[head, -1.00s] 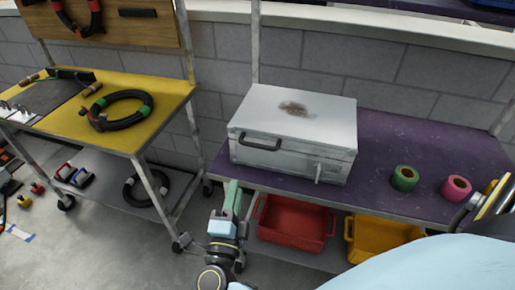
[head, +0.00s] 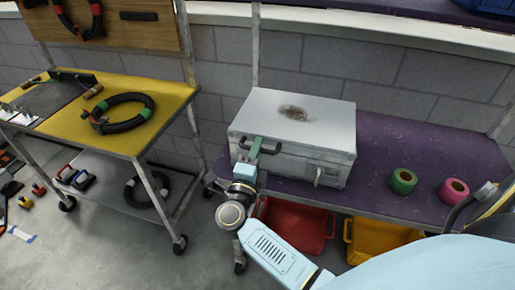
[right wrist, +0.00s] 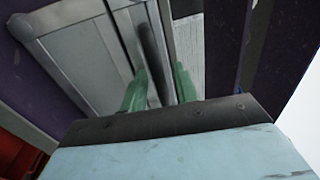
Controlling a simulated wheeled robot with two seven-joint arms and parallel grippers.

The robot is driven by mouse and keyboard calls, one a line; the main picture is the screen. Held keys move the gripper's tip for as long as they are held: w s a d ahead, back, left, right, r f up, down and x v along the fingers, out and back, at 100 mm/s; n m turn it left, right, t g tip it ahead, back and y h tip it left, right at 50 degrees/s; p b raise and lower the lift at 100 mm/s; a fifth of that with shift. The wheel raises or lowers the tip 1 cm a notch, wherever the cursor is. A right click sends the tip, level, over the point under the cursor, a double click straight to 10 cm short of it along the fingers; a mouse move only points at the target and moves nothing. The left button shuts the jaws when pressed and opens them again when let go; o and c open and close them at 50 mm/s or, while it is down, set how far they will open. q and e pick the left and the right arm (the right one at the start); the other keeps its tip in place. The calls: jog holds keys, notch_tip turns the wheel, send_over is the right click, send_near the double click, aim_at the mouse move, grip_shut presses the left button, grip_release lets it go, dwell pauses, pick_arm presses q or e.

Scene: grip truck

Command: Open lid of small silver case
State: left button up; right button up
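The small silver case (head: 290,130) sits on the purple shelf, its lid shut, with a brown stain on top. A black handle (head: 270,150) is on its front left and a latch (head: 318,177) on its front right. My right gripper (head: 254,146) is at the handle, its green fingers pointing at the case front. In the right wrist view the fingers (right wrist: 160,88) stand apart, with the dark handle bar (right wrist: 152,55) between them. Whether either finger touches it is hard to tell. My left gripper is out of view.
Green tape (head: 402,181) and pink tape (head: 454,190) stand on the purple shelf (head: 420,150), right of the case. A red bin (head: 300,225) and a yellow bin (head: 375,240) are below. A yellow-topped cart (head: 150,90) stands to the left.

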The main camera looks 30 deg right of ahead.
jog(key=shift+w+d, duration=0.1)
jog(key=shift+d, duration=0.05)
grip_shut()
jog(key=shift+r, duration=0.1)
